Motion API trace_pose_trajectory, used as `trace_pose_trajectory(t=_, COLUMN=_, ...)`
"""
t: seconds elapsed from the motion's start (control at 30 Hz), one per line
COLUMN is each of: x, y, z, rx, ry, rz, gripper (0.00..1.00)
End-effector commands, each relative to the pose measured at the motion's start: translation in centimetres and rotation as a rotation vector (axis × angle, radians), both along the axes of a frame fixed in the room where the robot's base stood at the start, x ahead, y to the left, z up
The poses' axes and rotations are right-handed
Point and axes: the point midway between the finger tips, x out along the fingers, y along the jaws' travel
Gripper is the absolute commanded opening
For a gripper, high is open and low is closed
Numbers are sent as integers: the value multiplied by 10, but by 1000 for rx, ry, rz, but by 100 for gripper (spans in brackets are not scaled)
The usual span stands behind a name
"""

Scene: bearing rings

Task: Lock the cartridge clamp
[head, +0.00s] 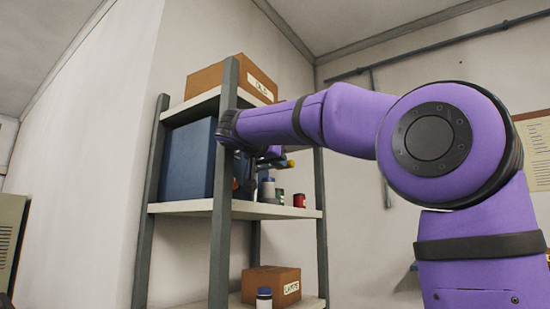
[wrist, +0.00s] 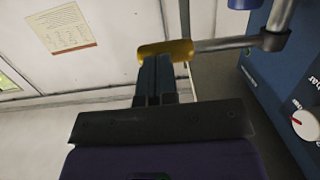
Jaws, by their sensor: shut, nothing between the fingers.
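The clamp lever has a yellow grip (wrist: 165,50) on a grey metal rod (wrist: 228,43), which joins an upright post (wrist: 280,15) by a blue housing (wrist: 262,95). My gripper (wrist: 155,58) is shut and empty. Its dark fingertips are right at the yellow grip, overlapping its lower edge in the wrist view; I cannot tell whether they touch. In the head view a blue box-shaped unit (head: 187,160) stands on the middle shelf.
The grey shelf rack (head: 222,190) has a post close to my wrist. A cardboard box (head: 207,80) sits above and another (head: 270,284) below. A bottle (head: 267,190) and a red can (head: 299,200) stand below my gripper. The housing has a red-marked dial (wrist: 306,118).

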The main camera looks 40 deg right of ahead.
Motion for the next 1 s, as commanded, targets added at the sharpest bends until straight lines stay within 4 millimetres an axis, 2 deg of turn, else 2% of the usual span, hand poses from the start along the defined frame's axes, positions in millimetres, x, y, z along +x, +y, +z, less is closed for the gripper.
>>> trace_pose_trajectory(t=0.53, x=-1, y=-6, z=0, rx=0, ry=-2, rz=40, gripper=0)
trace_pose_trajectory(t=0.77, x=1, y=-23, z=1, rx=0, ry=-3, rz=174, gripper=0)
trace_pose_trajectory(t=1.0, x=9, y=-46, z=0, rx=1, ry=-2, rz=378, gripper=0)
